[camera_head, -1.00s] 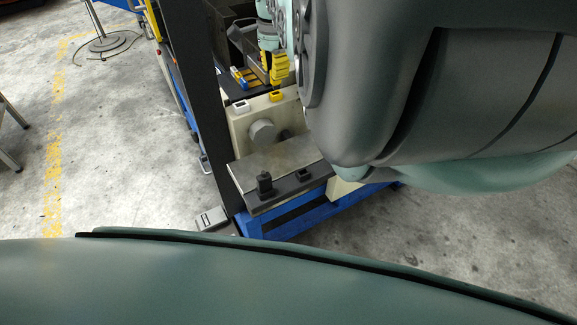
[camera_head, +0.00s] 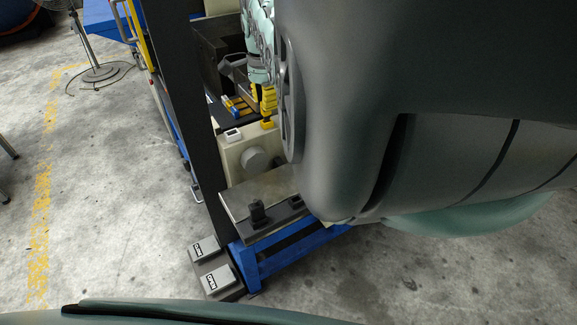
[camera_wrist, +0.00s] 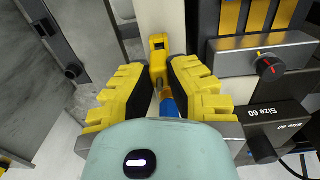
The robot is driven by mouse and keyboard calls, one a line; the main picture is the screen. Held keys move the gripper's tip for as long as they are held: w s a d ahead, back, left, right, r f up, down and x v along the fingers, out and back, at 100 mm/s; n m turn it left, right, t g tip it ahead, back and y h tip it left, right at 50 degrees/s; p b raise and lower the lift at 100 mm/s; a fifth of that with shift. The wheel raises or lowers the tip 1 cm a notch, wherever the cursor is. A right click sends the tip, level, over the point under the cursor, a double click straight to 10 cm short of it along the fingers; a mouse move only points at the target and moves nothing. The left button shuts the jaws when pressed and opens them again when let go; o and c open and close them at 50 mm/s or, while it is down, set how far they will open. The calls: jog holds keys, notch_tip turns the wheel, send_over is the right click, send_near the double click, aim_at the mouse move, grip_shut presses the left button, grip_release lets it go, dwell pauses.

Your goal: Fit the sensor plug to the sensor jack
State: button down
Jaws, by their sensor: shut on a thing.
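My gripper's yellow ribbed fingers (camera_wrist: 157,92) are shut on the sensor plug, a slim piece with a blue body (camera_wrist: 169,108) and a brass-coloured front, partly hidden between them. A yellow jack block (camera_wrist: 158,50), apparently the sensor jack, lies straight ahead of the plug in the wrist view. The plug's tip is very close to its near end; I cannot tell whether it has entered. In the head view the fingers (camera_head: 267,102) are just above the yellow jack (camera_head: 267,125), on top of a cream housing (camera_head: 235,160). The plug is not clear there.
A white socket (camera_head: 233,134) sits left of the yellow jack. Below are a round knob (camera_head: 253,158) and a ledge with a black peg (camera_head: 257,211). A dark post (camera_head: 180,90) stands left. In the wrist view a grey box with a knob (camera_wrist: 267,66) is close right.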

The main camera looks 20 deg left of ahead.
jog(key=shift+f+b, duration=0.75)
jog(key=shift+f, duration=0.3)
dwell(0.5)
jog(key=c, duration=1)
grip_release()
notch_tip(320, 180, up, 12)
jog(key=shift+r, duration=0.1)
